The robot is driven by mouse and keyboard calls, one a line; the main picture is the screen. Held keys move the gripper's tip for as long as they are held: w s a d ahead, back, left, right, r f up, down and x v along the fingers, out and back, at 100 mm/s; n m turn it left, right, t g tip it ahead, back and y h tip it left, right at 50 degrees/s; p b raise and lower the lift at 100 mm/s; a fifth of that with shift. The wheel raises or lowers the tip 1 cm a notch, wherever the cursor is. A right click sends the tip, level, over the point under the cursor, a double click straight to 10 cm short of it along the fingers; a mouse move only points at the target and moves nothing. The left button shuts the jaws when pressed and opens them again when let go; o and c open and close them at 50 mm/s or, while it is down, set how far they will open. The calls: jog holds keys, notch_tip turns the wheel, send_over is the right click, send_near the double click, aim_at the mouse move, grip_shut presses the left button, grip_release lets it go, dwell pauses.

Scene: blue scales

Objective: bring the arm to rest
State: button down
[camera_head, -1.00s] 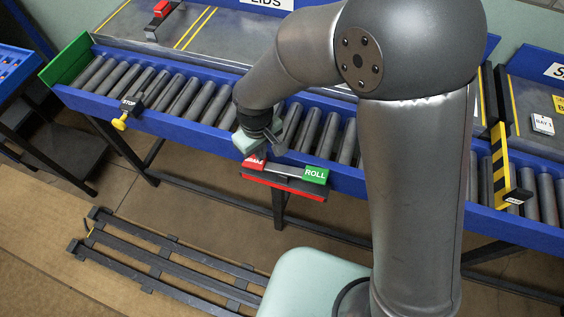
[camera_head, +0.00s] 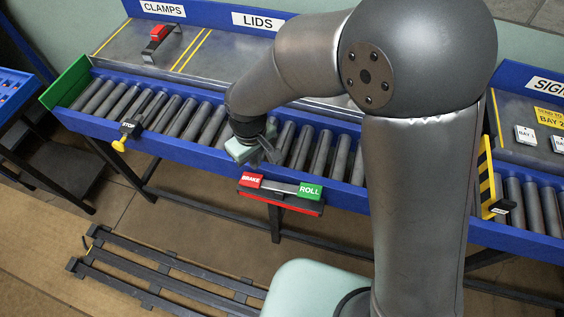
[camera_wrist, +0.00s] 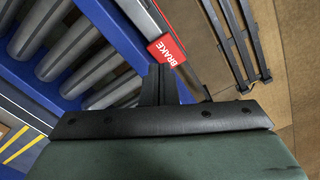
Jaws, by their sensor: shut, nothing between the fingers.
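My gripper (camera_head: 268,152) hangs over the near edge of the blue roller conveyor (camera_head: 190,142), just above and behind the brake and roll control bar. In the wrist view my gripper's fingers (camera_wrist: 160,72) are together with nothing between them. The red BRAKE button (camera_head: 251,180) is on the left of the bar and the green ROLL button (camera_head: 310,191) on the right. The BRAKE button also shows in the wrist view (camera_wrist: 167,51), close beyond the fingertips. I see no clear contact between gripper and button. My arm covers part of the conveyor on the right.
A red-topped clamp (camera_head: 160,36) lies on the back shelf. White bay signs (camera_head: 525,135) lie at right. A dark slatted rack (camera_head: 150,270) is low in front.

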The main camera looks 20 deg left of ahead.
jog(key=w+d+r+m, duration=0.25)
jog(key=d+r, duration=0.25)
jog(key=d, duration=0.6)
jog(key=w+d+r+m, duration=0.1)
jog(key=d+r+m, duration=0.3)
jog(key=d, duration=0.6)
jog(key=s+d+r+m, duration=0.3)
jog(key=s+d+m, duration=0.2)
jog(key=d, duration=0.8)
jog(key=s, duration=0.3)
jog(key=shift+s+d+m, duration=0.25)
jog(key=shift+s+m, duration=0.1)
jog(key=shift+s, duration=0.05)
